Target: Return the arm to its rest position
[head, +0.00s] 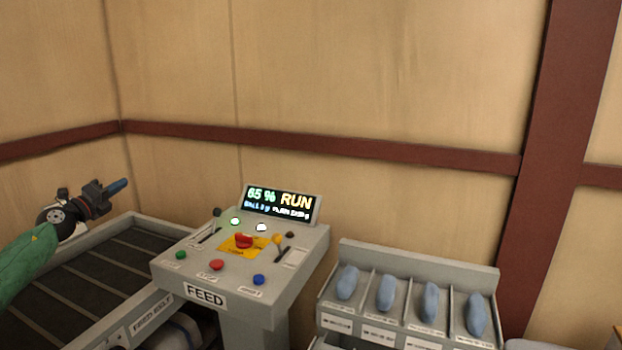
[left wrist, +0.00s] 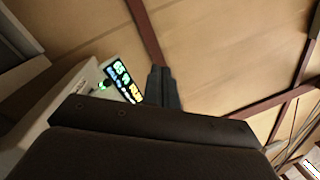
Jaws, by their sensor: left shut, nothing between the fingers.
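My left arm, in a green sleeve, comes in from the left edge of the head view. Its gripper (head: 119,186) is shut and empty, held above the feed belt and to the left of the control panel. In the left wrist view the shut fingers (left wrist: 162,88) point toward the wooden wall, with the lit display (left wrist: 124,80) just left of them. My right arm and gripper are in neither view.
The grey FEED panel (head: 213,262) carries buttons, levers and a display (head: 280,204) reading 65 % RUN. The dark feed belt (head: 60,285) lies left of it. A divided rack (head: 420,262) with several blue pieces stands at the right. Air above the panel is clear.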

